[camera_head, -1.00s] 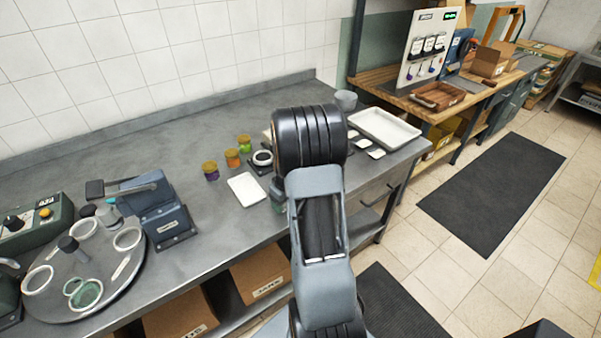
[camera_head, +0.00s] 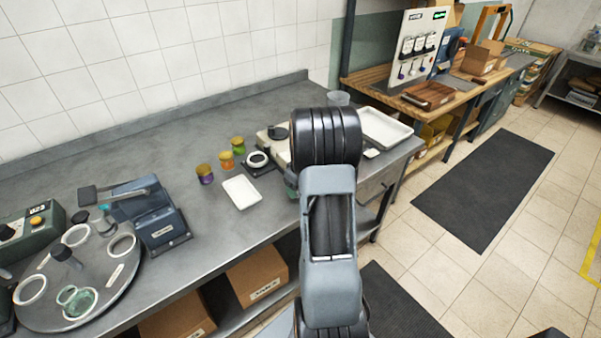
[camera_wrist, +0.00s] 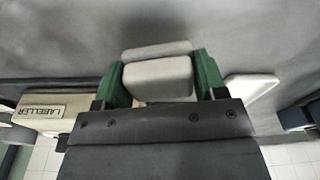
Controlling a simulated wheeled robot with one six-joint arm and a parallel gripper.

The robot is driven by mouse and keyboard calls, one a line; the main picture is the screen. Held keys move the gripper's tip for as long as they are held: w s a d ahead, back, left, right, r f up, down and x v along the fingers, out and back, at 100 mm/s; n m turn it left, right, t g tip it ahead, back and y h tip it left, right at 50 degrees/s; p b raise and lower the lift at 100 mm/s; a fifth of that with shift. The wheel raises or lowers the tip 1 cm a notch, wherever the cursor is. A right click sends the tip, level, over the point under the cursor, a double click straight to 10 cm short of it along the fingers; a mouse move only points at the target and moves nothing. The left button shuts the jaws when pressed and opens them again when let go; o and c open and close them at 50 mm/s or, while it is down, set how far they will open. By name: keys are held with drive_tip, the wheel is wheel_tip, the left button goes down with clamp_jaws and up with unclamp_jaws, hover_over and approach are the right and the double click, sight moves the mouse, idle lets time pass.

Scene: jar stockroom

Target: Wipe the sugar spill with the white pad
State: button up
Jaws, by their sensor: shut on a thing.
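In the wrist view my gripper (camera_wrist: 157,72) has its green fingers shut on a pale, whitish block-like pad (camera_wrist: 158,82). The pad sits between the fingers, over the grey worktop. Whether it touches the surface I cannot tell. In the head view my arm hides the gripper and the pad. I cannot make out the sugar spill in either view.
The grey worktop (camera_head: 130,135) holds a cream labeller (camera_wrist: 50,110), a small white tray (camera_head: 241,192), several coloured jars (camera_head: 226,160) and a larger white tray (camera_head: 388,128). A turntable (camera_head: 105,290) with rings stands at left. Worktop along the wall is clear.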

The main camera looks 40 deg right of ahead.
drive_tip(key=shift+r+p, duration=1.55)
drive_tip(key=shift+r, duration=1.2)
